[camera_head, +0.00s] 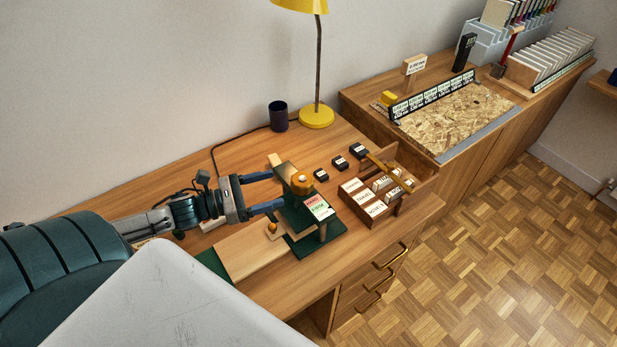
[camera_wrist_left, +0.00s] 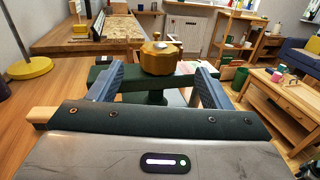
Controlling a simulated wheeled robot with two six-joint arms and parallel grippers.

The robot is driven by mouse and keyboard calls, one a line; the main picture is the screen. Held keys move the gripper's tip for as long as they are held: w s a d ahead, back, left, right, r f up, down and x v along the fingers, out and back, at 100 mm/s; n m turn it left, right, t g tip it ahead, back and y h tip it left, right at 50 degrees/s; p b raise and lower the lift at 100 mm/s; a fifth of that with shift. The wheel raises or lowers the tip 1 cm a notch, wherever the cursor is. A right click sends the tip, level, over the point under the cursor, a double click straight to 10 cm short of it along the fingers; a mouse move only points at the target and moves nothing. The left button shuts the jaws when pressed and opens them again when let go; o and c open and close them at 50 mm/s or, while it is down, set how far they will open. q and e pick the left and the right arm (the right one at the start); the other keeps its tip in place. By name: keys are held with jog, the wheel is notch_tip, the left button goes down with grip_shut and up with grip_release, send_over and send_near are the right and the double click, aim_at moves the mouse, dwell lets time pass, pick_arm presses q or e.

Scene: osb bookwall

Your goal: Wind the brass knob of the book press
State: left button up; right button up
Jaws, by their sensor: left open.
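The book press (camera_head: 296,219) is dark green and stands on the wooden desk. Its brass knob (camera_head: 302,182) is a faceted orange-gold piece on top; it also shows in the left wrist view (camera_wrist_left: 160,60). My left gripper (camera_head: 278,190) is open, with its two blue fingers level and pointing at the press. In the left wrist view the knob appears between and just beyond the fingertips (camera_wrist_left: 159,76). I see no clear contact with the knob. A card with red and green bands (camera_head: 318,206) sits at the press's right. My right gripper is in neither view.
A wooden tray of labelled blocks (camera_head: 369,221) stands right of the press, with small black blocks (camera_head: 339,163) behind it. A yellow lamp (camera_head: 316,117) and a dark cup (camera_head: 278,116) stand at the back. A pale board (camera_head: 250,253) lies in front of the arm.

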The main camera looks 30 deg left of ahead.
aim_at(309, 177)
pick_arm(q)
jog(key=b+x, duration=0.3)
jog(key=shift+d+f, duration=0.1)
jog(key=shift+f, duration=0.05)
jog(key=shift+w+d, duration=0.25)
jog(key=shift+w, duration=0.05)
jog(key=shift+b+x, duration=0.8)
jog(key=shift+b, duration=0.05)
jog(key=shift+r+p+x, duration=0.25)
jog(key=shift+p+x, duration=0.2)
jog(key=shift+x, duration=0.85)
jog(key=shift+w+d+r+p, duration=0.1)
jog(key=shift+w+d+p, duration=0.2)
jog(key=shift+w+p, duration=0.3)
jog(key=shift+w+d, duration=0.35)
jog(key=shift+w+d+f, duration=0.15)
jog(key=shift+f, duration=0.05)
jog(key=shift+c, duration=0.4)
